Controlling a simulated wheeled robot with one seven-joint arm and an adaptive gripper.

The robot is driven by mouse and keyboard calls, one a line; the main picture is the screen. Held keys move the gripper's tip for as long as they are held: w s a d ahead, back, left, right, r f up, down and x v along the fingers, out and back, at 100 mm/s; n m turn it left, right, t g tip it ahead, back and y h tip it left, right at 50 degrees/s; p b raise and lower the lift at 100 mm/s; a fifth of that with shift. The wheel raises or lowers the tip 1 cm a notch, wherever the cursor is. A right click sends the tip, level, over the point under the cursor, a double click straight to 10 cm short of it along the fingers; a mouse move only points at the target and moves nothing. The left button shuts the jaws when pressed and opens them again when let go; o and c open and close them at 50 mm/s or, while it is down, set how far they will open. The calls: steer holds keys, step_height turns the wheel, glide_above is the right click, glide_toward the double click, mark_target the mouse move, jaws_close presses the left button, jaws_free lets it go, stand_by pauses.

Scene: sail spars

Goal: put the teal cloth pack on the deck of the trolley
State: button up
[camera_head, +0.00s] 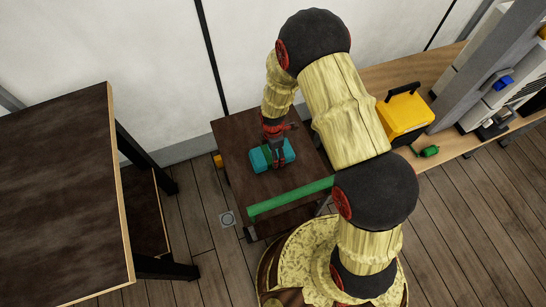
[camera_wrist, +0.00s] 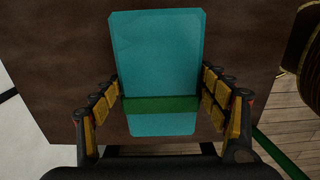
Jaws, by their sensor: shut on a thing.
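The teal cloth pack (camera_head: 259,158) is a flat box shape with a green band, over the middle of the trolley's dark brown deck (camera_head: 236,137) in the head view. My gripper (camera_head: 278,158) points down and is shut on the pack. In the wrist view the pack (camera_wrist: 157,50) lies between the two fingers, with the deck (camera_wrist: 70,60) behind it. I cannot tell whether its underside touches the deck. The trolley's green handle bar (camera_head: 290,196) runs along the deck's near side.
A dark table (camera_head: 60,200) stands at the left, apart from the trolley. A wooden bench (camera_head: 385,75) at the right holds a yellow toolbox (camera_head: 403,112) and a green bottle (camera_head: 430,151). A white wall is behind. Deck surface around the pack is clear.

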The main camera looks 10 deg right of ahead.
steer(key=shift+f+b, duration=0.35)
steer(key=shift+f, duration=1.15)
steer(key=shift+f, duration=0.1)
steer(key=shift+f, duration=0.1)
steer(key=o, duration=1.5)
steer(key=shift+c, duration=0.2)
